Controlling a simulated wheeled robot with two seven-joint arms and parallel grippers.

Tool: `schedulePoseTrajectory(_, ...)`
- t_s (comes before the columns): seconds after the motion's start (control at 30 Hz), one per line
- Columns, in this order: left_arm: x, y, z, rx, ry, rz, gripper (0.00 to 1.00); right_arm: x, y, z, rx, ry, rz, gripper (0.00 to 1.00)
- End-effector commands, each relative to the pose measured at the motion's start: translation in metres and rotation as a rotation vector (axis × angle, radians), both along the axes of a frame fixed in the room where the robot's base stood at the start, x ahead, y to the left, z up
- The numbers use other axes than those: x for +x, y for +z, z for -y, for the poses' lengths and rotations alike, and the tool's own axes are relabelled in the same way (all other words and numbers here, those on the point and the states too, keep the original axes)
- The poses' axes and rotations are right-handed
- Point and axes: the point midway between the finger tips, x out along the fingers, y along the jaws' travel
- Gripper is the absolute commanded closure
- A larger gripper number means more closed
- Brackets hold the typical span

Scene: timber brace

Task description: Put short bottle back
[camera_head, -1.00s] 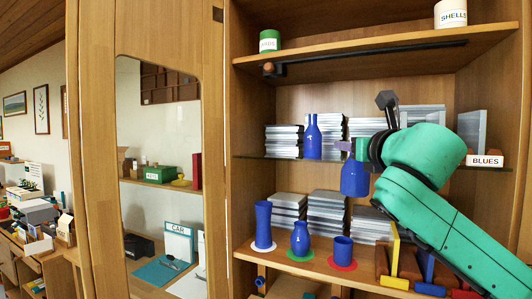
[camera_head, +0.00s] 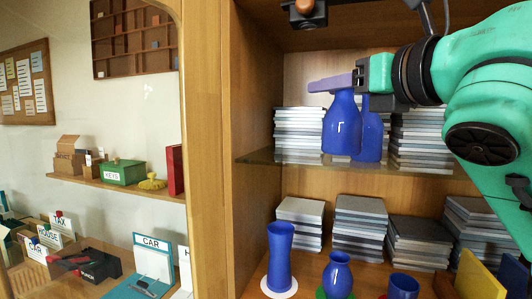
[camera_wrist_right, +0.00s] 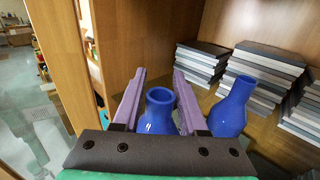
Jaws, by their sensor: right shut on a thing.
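My right gripper (camera_head: 335,86) has purple fingers shut around the neck of a blue bottle (camera_head: 341,128). The bottle hangs upright at the height of the glass shelf (camera_head: 290,158), and I cannot tell whether its base touches. A second blue bottle (camera_head: 372,135) stands on that shelf, just right of and partly behind the held one. In the right wrist view the held bottle (camera_wrist_right: 158,112) is between the fingers (camera_wrist_right: 157,100), and the other bottle (camera_wrist_right: 234,107) stands to the right, outside them. My left gripper is not in view.
Grey stacks (camera_head: 298,132) stand behind and on both sides of the bottles. On the lower shelf are a tall blue vase (camera_head: 280,255), a round blue vase (camera_head: 338,274) and a blue cup (camera_head: 403,287). A wooden cabinet side (camera_head: 208,150) rises at left.

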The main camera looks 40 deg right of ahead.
Motion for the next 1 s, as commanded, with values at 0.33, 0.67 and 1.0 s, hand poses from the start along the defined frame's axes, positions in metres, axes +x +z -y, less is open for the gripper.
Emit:
schedulePoseTrajectory(0.33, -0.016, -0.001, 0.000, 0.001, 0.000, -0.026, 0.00, -0.012, -0.016, 0.049, -0.004, -0.046, 0.007, 1.00)
schedulePoseTrajectory(0.67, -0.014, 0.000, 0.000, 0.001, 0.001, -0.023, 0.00, -0.004, -0.019, 0.040, -0.022, -0.024, 0.002, 1.00)
schedulePoseTrajectory(1.0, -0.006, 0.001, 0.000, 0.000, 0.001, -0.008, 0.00, -0.005, 0.001, -0.002, -0.029, -0.007, -0.003, 1.00)
